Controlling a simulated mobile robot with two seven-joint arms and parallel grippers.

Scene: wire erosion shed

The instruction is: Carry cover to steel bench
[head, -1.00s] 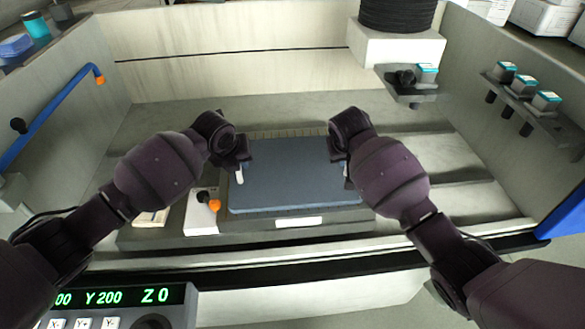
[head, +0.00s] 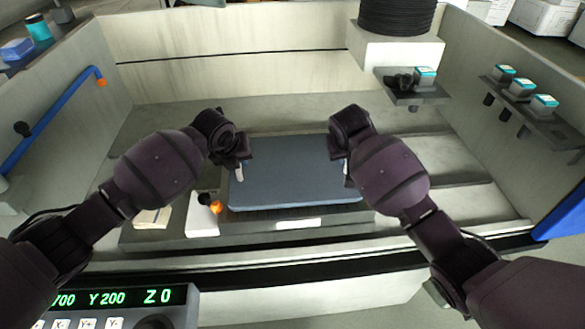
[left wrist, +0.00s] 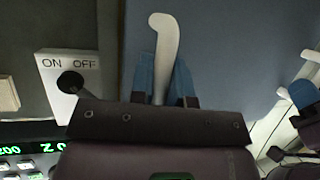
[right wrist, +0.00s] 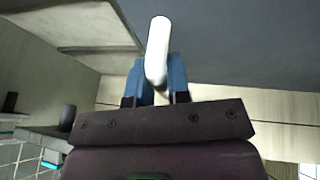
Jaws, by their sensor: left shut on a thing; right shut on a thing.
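The cover (head: 290,172) is a flat blue-grey panel held level between my two grippers, with a thin dark gap under its front edge. It also fills the upper part of the left wrist view (left wrist: 230,60) and the right wrist view (right wrist: 230,40). My left gripper (head: 240,166) is shut on the white handle at its left side; the handle (left wrist: 162,45) stands between the fingers. My right gripper (head: 345,166) is shut on the white handle at its right side, seen in the right wrist view (right wrist: 158,50). I cannot make out the steel bench in any view.
A machine tank with pale walls (head: 230,45) surrounds the cover. An ON/OFF switch box (head: 201,215) sits close to its left. A blue pipe (head: 50,120) runs along the left wall. Shelves (head: 545,125) jut from the right. A control panel (head: 110,305) is at front left.

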